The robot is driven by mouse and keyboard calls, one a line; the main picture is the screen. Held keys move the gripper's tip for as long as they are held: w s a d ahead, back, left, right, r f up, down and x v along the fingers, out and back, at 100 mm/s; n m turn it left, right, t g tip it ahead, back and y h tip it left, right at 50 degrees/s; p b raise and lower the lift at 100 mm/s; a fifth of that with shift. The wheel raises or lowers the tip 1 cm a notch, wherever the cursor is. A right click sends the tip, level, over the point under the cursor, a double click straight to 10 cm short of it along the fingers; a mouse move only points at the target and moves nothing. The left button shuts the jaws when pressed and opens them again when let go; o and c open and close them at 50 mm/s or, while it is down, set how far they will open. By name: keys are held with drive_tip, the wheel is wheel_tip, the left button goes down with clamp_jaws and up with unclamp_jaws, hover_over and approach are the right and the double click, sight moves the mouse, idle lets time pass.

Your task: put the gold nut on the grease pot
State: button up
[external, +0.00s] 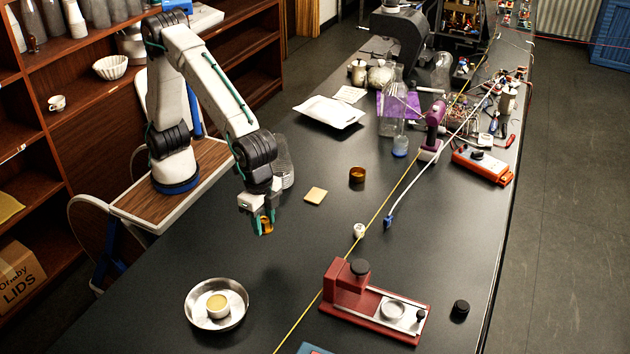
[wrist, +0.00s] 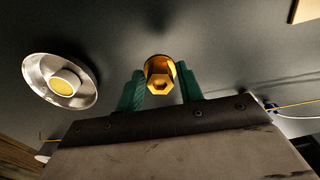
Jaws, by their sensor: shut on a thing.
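The gold nut (external: 267,226) is between the green fingers of my gripper (external: 263,222), held above the dark bench. The grease pot, a small pale pot with yellow contents (external: 217,304), stands in a shallow metal bowl (external: 241,319) at the front left of the bench. The pot (wrist: 65,83) and bowl (wrist: 40,68) also show at the left of the wrist view. Nothing lies on the pot's yellow top. My gripper is apart from the bowl.
A tan square (external: 316,195), an amber cup (external: 357,175) and a small white item (external: 359,231) lie to the right. A red fixture (external: 342,280) stands at the front. A yellow line (external: 318,294) crosses the bench. Bench between gripper and bowl looks clear.

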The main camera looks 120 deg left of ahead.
drive_tip(key=s+d+m, duration=0.4)
drive_tip(key=s+d, duration=0.5)
drive_tip(key=d, duration=0.2)
drive_tip(key=m, duration=0.4)
hover_over(217, 304)
drive_tip(key=shift+s+a+f, duration=0.1)
drive_tip(key=shift+s+f, duration=0.05)
drive_tip(key=shift+f, duration=0.45)
drive_tip(key=shift+w+f, duration=0.2)
drive_tip(key=shift+f, duration=1.6)
drive_tip(key=shift+s+f, duration=0.1)
drive_tip(key=shift+f, duration=0.05)
drive_tip(key=o, duration=1)
drive_tip(key=shift+o, duration=0.2)
